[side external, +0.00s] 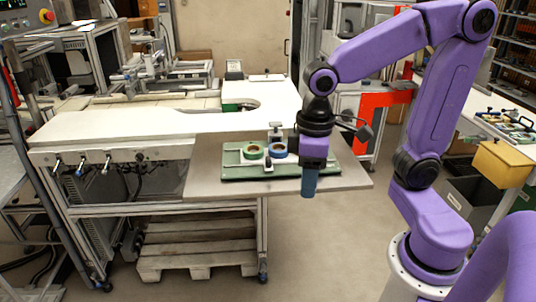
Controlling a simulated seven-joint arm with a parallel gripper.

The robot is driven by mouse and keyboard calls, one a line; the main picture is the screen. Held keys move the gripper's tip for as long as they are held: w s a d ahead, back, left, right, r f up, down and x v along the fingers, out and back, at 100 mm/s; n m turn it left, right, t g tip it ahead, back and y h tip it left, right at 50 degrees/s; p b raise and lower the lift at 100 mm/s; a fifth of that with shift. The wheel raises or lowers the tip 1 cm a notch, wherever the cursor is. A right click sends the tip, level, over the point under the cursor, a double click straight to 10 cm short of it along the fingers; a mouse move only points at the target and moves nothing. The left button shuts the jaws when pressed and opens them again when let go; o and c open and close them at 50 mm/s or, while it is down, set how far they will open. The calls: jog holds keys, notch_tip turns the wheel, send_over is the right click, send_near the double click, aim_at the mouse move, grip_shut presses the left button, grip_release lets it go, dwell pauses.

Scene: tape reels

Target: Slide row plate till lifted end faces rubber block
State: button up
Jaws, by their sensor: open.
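A green plate (235,172) lies on the grey board at the table's front; I take it for the row plate. A green tape reel (253,152) and a blue tape reel (279,150) sit side by side on it. I cannot tell whether either end of the plate is lifted. A small dark piece (269,161) is in front of the reels; I cannot tell if it is the rubber block. My gripper (309,192) points down with blue fingers, open, in front of the plate's right part and hiding some of it. Contact with the plate cannot be made out.
The grey board (205,180) has bare room at its left and right. A pale upright fitting (275,128) stands behind the reels. The white worktop (120,128) extends left. A yellow bin (502,165) stands far right.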

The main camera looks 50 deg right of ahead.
jog(key=w+d+r+m, duration=0.2)
jog(key=w+m, duration=0.2)
jog(key=w, duration=0.2)
jog(key=w+d+r+m, duration=0.2)
jog(key=w+m, duration=0.2)
jog(key=w, duration=0.3)
notch_tip(320, 180, up, 4)
jog(key=m, duration=0.7)
send_over(268, 157)
notch_tip(268, 157, down, 18)
jog(key=shift+s+r, duration=0.15)
jog(key=shift+r, duration=0.05)
grip_shut()
